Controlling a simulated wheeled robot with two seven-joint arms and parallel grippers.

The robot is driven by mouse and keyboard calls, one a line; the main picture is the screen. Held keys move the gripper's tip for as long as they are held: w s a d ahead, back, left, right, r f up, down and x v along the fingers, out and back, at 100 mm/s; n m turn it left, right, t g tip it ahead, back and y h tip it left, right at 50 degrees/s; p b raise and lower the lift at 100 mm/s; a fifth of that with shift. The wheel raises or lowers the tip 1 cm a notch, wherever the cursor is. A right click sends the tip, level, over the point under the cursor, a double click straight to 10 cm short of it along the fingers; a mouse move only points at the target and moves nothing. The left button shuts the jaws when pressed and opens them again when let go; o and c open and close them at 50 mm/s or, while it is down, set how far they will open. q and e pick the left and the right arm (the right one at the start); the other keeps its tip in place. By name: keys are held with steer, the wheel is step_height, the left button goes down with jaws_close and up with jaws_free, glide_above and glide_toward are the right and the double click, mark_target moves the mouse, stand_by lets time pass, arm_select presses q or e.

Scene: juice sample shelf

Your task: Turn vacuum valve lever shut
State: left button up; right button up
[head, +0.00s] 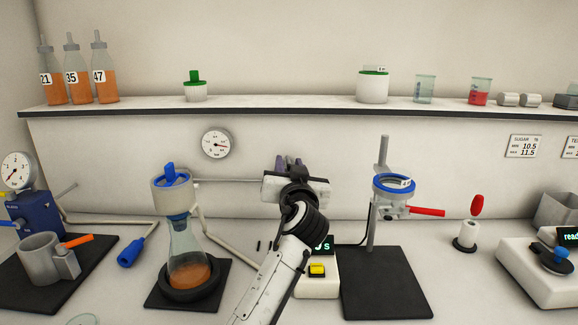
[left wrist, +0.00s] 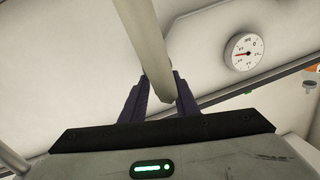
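My left gripper (head: 289,163) is in the middle of the head view, in front of the back wall below the shelf. In the left wrist view its two dark fingers (left wrist: 161,92) stand apart, with a pale round bar (left wrist: 153,40) running down between them; I cannot tell whether they touch it. The gripper hides part of the wall behind it, and no valve lever is clearly identifiable there. A thin pipe (head: 228,180) runs along the wall to the gripper's left side. A round gauge (head: 216,143) is above the pipe; it also shows in the left wrist view (left wrist: 244,52). My right gripper is not in view.
A flask (head: 187,250) with orange liquid stands under a blue-topped funnel (head: 172,193) on the left. A stand (head: 384,150) with a blue ring and red handle (head: 427,211) is on the right. A blue pump (head: 33,215) is far left. The shelf edge (head: 280,110) runs above.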

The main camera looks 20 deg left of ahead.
arm_select(q)
steer(key=shift+w+a, duration=0.25)
steer(key=shift+w, duration=0.35)
jaws_close()
steer(key=shift+f, duration=0.1)
stand_by(1.0)
